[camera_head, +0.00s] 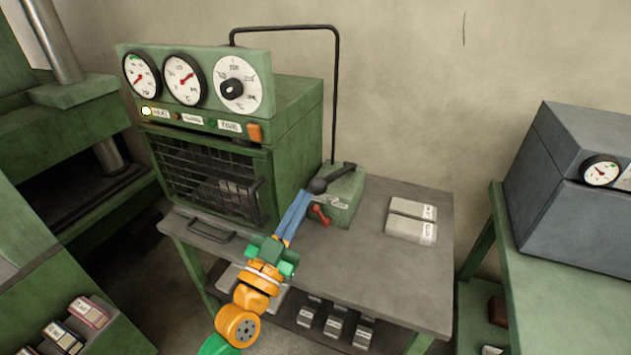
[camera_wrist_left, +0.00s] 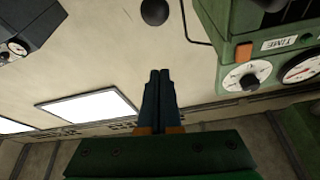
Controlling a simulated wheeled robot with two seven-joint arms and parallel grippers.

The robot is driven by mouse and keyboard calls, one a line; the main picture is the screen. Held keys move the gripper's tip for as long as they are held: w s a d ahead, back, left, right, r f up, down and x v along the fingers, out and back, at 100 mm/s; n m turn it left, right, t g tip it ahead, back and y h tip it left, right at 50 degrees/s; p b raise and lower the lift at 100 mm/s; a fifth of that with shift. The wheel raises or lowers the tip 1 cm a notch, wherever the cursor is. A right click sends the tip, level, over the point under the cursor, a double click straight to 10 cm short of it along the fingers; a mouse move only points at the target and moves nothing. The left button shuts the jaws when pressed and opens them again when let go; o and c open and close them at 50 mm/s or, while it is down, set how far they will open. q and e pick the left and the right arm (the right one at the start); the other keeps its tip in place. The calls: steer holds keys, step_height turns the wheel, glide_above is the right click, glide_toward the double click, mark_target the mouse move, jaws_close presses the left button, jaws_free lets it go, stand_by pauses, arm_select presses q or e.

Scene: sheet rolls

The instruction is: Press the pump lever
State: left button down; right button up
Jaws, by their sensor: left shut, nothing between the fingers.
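The pump is a small green box (camera_head: 345,206) with a white label at the back of the grey table. Its black lever (camera_head: 340,174) ends in a round black knob (camera_head: 318,186) that points left towards my gripper. A small red handle (camera_head: 319,214) is on the pump's front. My left gripper (camera_head: 304,194) has its blue fingers shut and empty, with the tips close by the knob. In the left wrist view the shut fingers (camera_wrist_left: 160,72) point towards the black knob (camera_wrist_left: 155,12), with a gap in the picture. Contact cannot be told. My right gripper is not seen.
A green oven (camera_head: 290,125) with a mesh door and dials (camera_head: 184,80) stands left of the pump. A black pipe (camera_head: 336,90) rises behind it. Pale blocks (camera_head: 410,225) lie right of the pump on the grey table (camera_head: 370,270). A grey cabinet (camera_head: 570,185) stands far right.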

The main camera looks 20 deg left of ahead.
arm_select(q)
steer(key=w+f, duration=0.1)
steer(key=w, duration=0.7)
steer(key=shift+d, duration=0.15)
steer(key=shift+d, duration=0.1)
steer(key=s+f+t+h+b, duration=0.1)
steer(key=s+f+t+b, duration=0.2)
steer(key=f+b, duration=1.2)
steer(key=s+b, duration=0.1)
steer(key=b, duration=0.7)
steer(key=shift+m+t+h, duration=0.3)
steer(key=shift+m+t, duration=0.1)
